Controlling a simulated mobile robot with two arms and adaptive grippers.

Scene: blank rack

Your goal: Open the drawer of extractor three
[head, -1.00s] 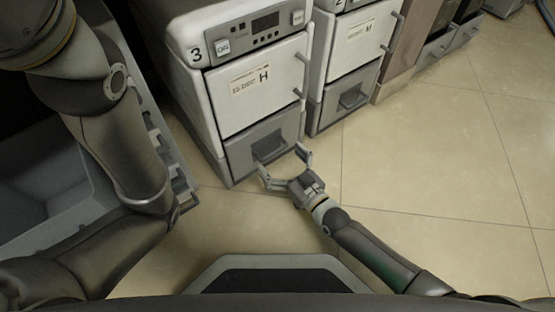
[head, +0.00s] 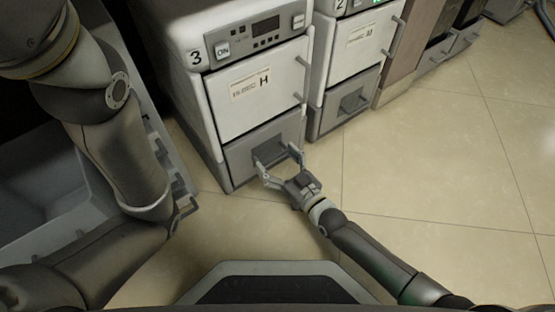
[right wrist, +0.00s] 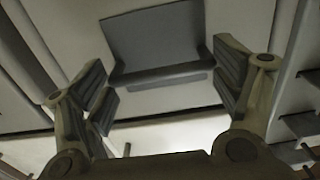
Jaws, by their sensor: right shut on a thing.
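Extractor three (head: 207,95) is the white unit marked "3", with an "H" label on its front. Its grey drawer (head: 238,166) is at the bottom and looks closed, flush with the body. The drawer's recessed grey handle (head: 268,149) also shows in the right wrist view (right wrist: 160,75). My right gripper (head: 275,157) is at the drawer front, its fingers wide apart, one on each side of the handle, shut on it. In the right wrist view the fingers (right wrist: 165,98) frame the handle's lip. My left arm crosses the left side; its gripper is out of sight.
Extractor two (head: 352,60) stands close on the right, with its own grey lower drawer (head: 330,118). A grey open bin (head: 55,185) is at the left. Tiled floor (head: 430,180) in front and to the right is clear.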

